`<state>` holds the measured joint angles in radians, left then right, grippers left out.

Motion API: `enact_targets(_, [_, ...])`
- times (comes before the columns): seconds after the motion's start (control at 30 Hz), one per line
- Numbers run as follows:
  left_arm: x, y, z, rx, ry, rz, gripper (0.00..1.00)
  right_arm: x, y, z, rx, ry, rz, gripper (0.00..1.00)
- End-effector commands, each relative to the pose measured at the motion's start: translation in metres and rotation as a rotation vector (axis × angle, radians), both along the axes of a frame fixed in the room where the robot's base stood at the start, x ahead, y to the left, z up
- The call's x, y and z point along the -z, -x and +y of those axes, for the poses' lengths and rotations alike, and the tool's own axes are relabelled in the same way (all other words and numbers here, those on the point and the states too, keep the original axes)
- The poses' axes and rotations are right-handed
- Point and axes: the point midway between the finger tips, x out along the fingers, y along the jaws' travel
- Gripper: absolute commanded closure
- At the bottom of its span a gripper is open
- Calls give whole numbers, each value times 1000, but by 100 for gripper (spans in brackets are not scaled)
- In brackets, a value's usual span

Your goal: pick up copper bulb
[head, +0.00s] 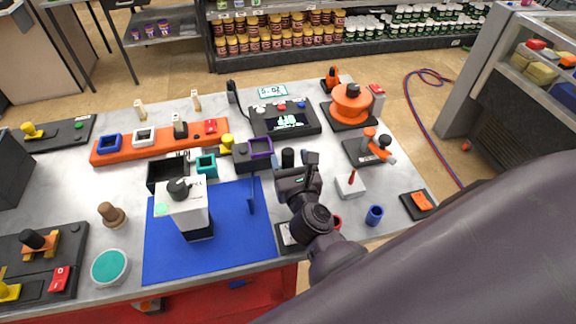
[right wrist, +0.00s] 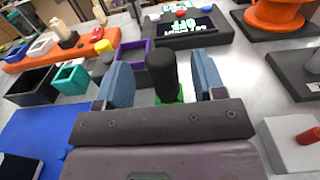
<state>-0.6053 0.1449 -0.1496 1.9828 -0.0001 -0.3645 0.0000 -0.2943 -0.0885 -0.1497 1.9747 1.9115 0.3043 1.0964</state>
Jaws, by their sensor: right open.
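My right gripper (head: 292,163) is open above the table; in the right wrist view its two blue-grey fingers (right wrist: 160,82) stand apart. A black upright cylinder (right wrist: 162,72) with green at its base shows between the fingers, with a gap on each side. The same cylinder (head: 288,157) shows just beyond the gripper in the head view. No thing is clearly a copper bulb. A brown knob-shaped piece (head: 112,215) stands at the left of the blue mat, far from the right gripper. My left gripper is not in view.
A white device with a black top (head: 187,206) stands on the blue mat (head: 240,250). A purple open box (head: 258,149) and a black display unit (head: 285,118) are close to the gripper. An orange spool (head: 351,104) and a white block (head: 350,186) are at right.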

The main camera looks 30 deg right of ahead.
Motion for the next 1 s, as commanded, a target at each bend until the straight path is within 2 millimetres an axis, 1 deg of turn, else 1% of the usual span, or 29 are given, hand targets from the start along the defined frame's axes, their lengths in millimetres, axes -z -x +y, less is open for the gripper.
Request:
enact_targets(0.1, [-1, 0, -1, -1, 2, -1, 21, 2, -17, -5, 0, 1, -2, 37])
enact_targets(0.3, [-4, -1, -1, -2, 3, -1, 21, 3, -37, -10, 0, 0, -1, 37])
enact_targets(0.4, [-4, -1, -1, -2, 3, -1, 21, 3, -41, -12, 0, 0, -1, 37])
enact_targets(0.63, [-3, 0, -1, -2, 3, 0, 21, 4, -41, -12, 0, 0, -1, 37])
enact_targets(0.9, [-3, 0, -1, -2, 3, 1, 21, 4, -41, -12, 0, 0, -1, 78])
enact_targets(1.0, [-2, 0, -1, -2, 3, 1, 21, 3, -41, -12, 0, 0, -1, 92])
